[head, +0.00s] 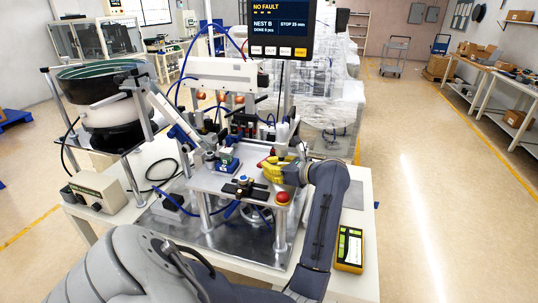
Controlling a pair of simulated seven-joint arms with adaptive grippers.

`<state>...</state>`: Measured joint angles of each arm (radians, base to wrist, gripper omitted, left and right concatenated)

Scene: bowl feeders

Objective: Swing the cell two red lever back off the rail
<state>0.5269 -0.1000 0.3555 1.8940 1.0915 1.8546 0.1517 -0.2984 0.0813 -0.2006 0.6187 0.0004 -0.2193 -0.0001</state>
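My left gripper (268,167), with yellow fingers, is over the raised work plate (206,182) of the station. It points left, and its arm comes in from the lower left and bends back at the right. A small red part shows at the yellow fingertips. I cannot tell whether it is the red lever, or whether the fingers touch it. The fingers are too small and overlapped to show whether they are open or shut. The rail cannot be made out clearly. My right gripper is not in view.
A red button (282,198) sits at the plate's front right corner. A small green-and-blue block (227,160) stands left of the gripper. A bowl feeder (103,95) and control box (95,190) are at left. A yellow handheld meter (349,249) lies at right. A screen (280,28) hangs above.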

